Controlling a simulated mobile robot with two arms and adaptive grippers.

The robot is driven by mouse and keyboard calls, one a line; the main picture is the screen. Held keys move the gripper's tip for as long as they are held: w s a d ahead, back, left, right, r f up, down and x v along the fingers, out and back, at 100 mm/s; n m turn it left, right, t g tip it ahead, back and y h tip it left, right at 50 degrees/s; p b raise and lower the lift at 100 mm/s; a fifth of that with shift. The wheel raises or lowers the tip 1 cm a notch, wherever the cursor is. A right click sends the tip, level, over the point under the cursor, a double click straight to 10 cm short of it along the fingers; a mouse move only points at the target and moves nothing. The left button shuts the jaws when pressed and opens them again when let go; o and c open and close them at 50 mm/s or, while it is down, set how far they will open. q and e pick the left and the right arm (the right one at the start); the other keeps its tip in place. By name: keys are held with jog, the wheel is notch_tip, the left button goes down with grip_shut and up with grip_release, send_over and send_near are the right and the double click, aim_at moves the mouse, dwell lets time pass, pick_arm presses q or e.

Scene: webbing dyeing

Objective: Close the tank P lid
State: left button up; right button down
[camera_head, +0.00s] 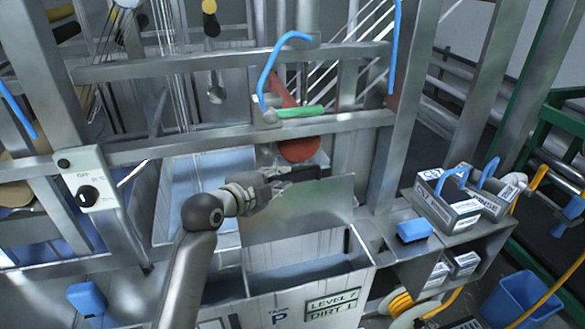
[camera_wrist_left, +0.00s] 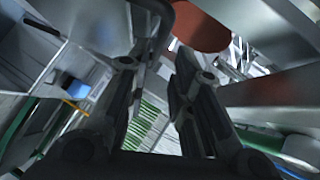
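Tank P (camera_head: 305,296) is a light box at the front centre, marked with a P, LEVEL 7 and DIRT 1. Its lid, a flat grey panel (camera_head: 305,215), stands raised above the tank's open top, and bluish liquid (camera_head: 300,272) shows inside. My left gripper (camera_head: 312,174) is at the lid's upper edge, with its dark fingers pointing right. In the left wrist view the two fingers (camera_wrist_left: 155,68) are apart with a gap between them. I cannot tell whether they touch the lid. My right gripper is not in view.
Metal frame bars (camera_head: 250,137) cross just behind and above my left gripper. A red rounded part (camera_head: 300,149) and a green handle (camera_head: 301,111) are close above. On the right, a shelf holds boxes (camera_head: 449,208) and a blue block (camera_head: 414,230). A blue bin (camera_head: 520,302) stands lower right.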

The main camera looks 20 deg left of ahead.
aim_at(295, 171)
pick_arm(q)
jog(key=p+x, duration=0.1)
jog(key=x, duration=0.4)
jog(key=shift+w+d+p, duration=0.2)
jog(key=shift+w+p, duration=0.05)
jog(key=shift+p, duration=0.1)
jog(key=shift+w+d+f, duration=0.15)
jog(key=shift+w+f, duration=0.15)
jog(key=shift+w, duration=0.4)
jog(key=shift+c, duration=0.5)
grip_shut()
